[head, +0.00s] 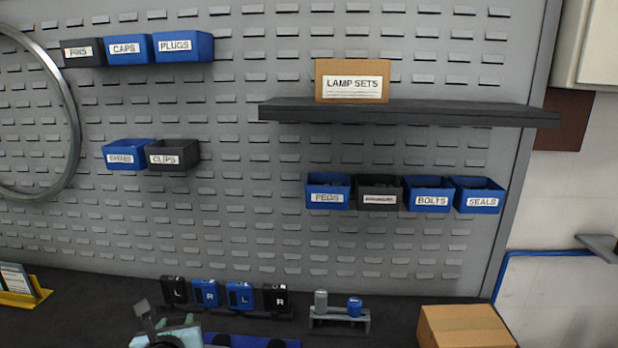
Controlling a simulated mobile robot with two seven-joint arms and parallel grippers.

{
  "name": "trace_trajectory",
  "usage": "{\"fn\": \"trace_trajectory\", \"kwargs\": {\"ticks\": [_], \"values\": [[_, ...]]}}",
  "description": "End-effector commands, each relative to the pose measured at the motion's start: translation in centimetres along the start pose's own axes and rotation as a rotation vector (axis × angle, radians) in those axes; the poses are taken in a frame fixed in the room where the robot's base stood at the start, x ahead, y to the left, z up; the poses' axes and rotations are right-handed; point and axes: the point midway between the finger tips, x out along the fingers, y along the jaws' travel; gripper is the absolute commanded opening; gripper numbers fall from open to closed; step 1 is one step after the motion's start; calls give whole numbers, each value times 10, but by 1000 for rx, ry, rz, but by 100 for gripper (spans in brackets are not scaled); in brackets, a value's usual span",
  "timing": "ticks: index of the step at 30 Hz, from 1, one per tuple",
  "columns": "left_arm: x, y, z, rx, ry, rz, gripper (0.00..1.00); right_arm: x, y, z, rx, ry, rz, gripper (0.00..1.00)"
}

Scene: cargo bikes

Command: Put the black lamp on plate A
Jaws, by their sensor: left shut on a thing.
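My left gripper (150,322) shows at the bottom edge, left of centre, in front of the row of L and R blocks. It is shut on a small dark thing, and I cannot tell for sure whether this is the black lamp. Much of the hand is cut off by the bottom edge. A blue piece with dark round parts (250,342) lies just right of the hand, also cut off. I cannot make out any plate marked A. My right gripper is not in view.
Black and blue blocks marked L and R (240,295) stand on the dark bench. A grey stand (340,321) holds a grey and a blue cylinder. A cardboard box (465,326) is at right. Above are labelled bins and a shelf (410,112) with a LAMP SETS box (352,68).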

Motion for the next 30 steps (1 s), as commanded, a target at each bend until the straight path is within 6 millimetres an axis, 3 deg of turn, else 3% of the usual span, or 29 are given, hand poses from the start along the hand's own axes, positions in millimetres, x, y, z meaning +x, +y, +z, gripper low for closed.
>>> {"fn": "trace_trajectory", "kwargs": {"ticks": [3, 10, 30], "values": [[-29, -13, -1, 52, -1, -126, 9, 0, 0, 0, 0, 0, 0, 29], [-63, -28, -1, 107, -2, -260, 9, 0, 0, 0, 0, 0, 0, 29], [-68, -31, -2, 112, 1, -278, 9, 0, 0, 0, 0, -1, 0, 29]]}}
